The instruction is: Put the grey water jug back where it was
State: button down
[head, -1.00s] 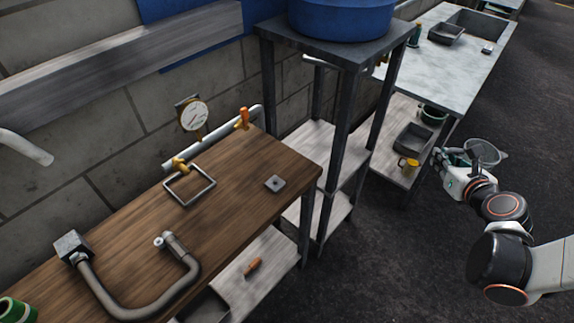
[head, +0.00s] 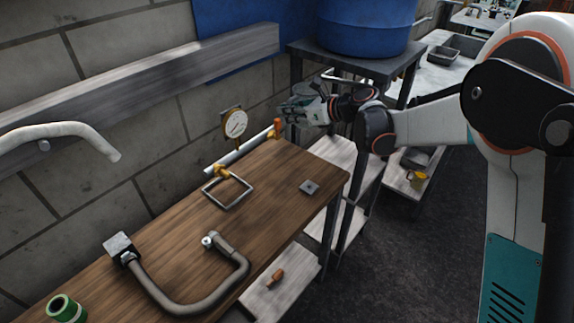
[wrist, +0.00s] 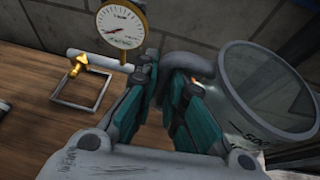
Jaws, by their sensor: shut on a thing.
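The grey water jug (wrist: 268,88) is at the right of the wrist view, its round mouth facing the camera and its body see-through grey. My gripper (wrist: 168,78) has its teal fingers shut on the jug's dark grey handle (wrist: 188,64). In the head view my gripper (head: 292,108) is in the air near the far end of the wooden bench (head: 265,230), in front of the stand under the blue barrel. The place where the jug stood before cannot be told from these frames.
A pressure gauge (head: 236,124) and a pipe with an orange-handled valve (head: 278,127) are close to my gripper. A square metal frame (head: 228,204), a small plate (head: 309,187) and a bent pipe (head: 185,306) lie on the bench. The blue barrel (head: 365,25) stands behind.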

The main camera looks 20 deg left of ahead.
jog(key=s+a+r+n+g, duration=0.1)
jog(key=a, duration=0.4)
jog(key=shift+y, duration=0.3)
jog(key=shift+s+a+f+b, duration=0.1)
jog(key=shift+f+b, duration=1.5)
jog(key=shift+f, duration=3.25)
jog(key=shift+s+f+b, duration=0.1)
jog(key=shift+f+b, duration=1.45)
jog(key=shift+f, duration=3.3)
jog(key=shift+f, duration=0.15)
jog(key=c, duration=1.7)
grip_release()
